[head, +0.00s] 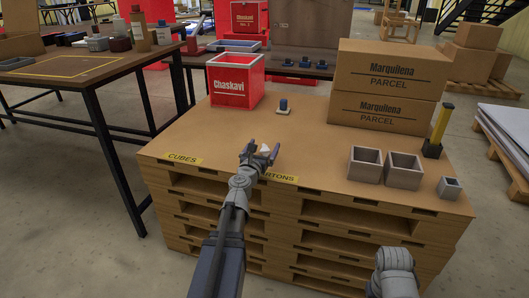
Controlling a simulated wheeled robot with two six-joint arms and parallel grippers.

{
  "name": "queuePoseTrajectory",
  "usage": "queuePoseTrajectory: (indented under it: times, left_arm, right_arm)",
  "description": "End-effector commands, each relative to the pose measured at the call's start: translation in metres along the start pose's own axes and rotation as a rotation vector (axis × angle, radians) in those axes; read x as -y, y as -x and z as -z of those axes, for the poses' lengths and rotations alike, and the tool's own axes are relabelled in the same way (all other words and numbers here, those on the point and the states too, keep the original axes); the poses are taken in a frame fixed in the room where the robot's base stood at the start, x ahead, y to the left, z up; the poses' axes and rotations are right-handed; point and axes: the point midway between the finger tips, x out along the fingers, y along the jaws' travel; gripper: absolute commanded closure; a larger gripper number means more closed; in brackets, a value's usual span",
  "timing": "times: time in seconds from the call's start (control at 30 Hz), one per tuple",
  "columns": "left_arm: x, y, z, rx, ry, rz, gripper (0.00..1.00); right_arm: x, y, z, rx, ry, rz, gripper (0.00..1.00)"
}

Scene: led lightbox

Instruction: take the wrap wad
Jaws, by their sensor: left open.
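A small whitish crumpled piece, likely the wrap wad (265,148), shows at the front edge of the pallet-stack top, between the fingers of my left gripper (262,150). The left gripper is open, with its fingers pointing away over the front edge. I cannot tell whether the fingers touch the wad. Part of the wad is hidden by the gripper. Of my right arm only a grey rounded link shows at the lower right, and its gripper fingers are not visible.
A red Chaskavi bin (236,82) stands at the back left and two stacked Marquilena cartons (385,90) at the back right. Grey open boxes (402,168) and a yellow-black post (438,130) stand at right. The middle is clear.

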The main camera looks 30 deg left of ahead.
Motion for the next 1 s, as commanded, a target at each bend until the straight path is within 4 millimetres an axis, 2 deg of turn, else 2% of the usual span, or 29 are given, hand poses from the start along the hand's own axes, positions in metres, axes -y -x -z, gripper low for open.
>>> queuePoseTrajectory:
  times: [0.17, 0.37, 0.5, 0.73, 1.0]
  left_arm:
    - [-0.001, -0.007, 0.004, 0.0, 0.0, 0.0, 0.0]
    - [-0.004, -0.035, 0.016, 0.0, 0.0, 0.0, 0.0]
    - [-0.003, -0.051, 0.012, 0.0, 0.0, 0.001, 0.0]
    - [-0.002, -0.051, 0.012, 0.0, 0.0, 0.001, 0.0]
    - [-0.003, -0.051, 0.012, 0.0, 0.0, 0.001, 0.29]
  right_arm:
    - [0.0, -0.004, 0.0, 0.0, -0.001, 0.0, 0.5]
    - [0.002, -0.016, 0.001, 0.0, -0.003, 0.0, 0.5]
    - [0.001, -0.012, 0.001, 0.0, -0.003, 0.0, 0.5]
    - [0.001, -0.012, 0.001, 0.0, -0.003, 0.0, 0.5]
    - [0.001, -0.012, 0.001, 0.0, -0.003, 0.0, 0.5]
